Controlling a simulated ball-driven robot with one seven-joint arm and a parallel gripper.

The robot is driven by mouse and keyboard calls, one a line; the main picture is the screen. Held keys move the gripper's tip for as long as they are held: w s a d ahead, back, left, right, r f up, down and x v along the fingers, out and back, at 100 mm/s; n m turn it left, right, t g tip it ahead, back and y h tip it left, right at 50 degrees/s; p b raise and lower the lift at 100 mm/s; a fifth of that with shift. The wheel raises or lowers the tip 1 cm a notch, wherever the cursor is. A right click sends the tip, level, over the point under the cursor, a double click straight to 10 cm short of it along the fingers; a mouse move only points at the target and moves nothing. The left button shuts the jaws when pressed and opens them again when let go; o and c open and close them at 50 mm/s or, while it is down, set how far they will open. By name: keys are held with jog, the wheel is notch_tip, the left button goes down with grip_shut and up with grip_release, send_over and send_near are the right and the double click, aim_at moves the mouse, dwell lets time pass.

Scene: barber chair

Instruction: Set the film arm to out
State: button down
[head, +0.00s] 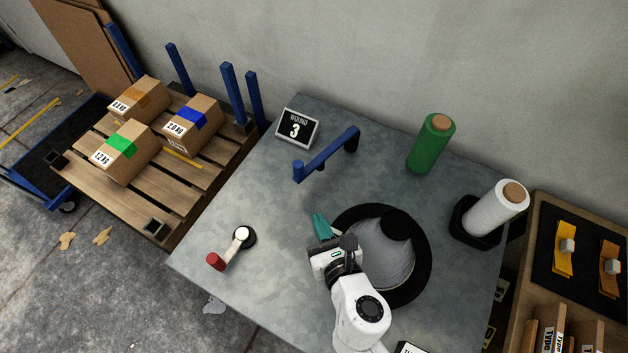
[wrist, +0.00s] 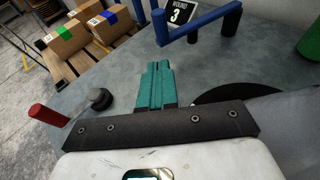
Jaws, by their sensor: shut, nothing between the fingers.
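The blue arm (head: 325,155), which looks like the film arm, stands on the grey metal table near its back. A thick post (head: 351,142) holds its right end, and its left end reaches toward the front left. The blue arm also shows at the top of the wrist view (wrist: 200,22). My gripper (head: 319,220) has teal fingers, shut and empty. It is in front of the blue arm and apart from it, beside the round black turntable. In the wrist view the fingers (wrist: 155,72) lie together, pointing toward the blue arm.
A crank with a red handle (head: 216,261) stands at the table's left front. The black turntable (head: 424,270) carries a grey rounded object. The table between crank and blue arm is clear.

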send_near(299, 174)
jog(key=x, duration=0.4)
jog(key=shift+w+f, duration=0.3)
jog(key=shift+w+a, duration=0.25)
jog(key=shift+w, duration=0.65)
jog(key=shift+a+b, duration=0.1)
jog(key=shift+b, duration=0.2)
jog(key=shift+w+a+r, duration=0.1)
jog(key=shift+w+a, duration=1)
jog(key=shift+a, duration=0.05)
jog(key=shift+s, duration=0.1)
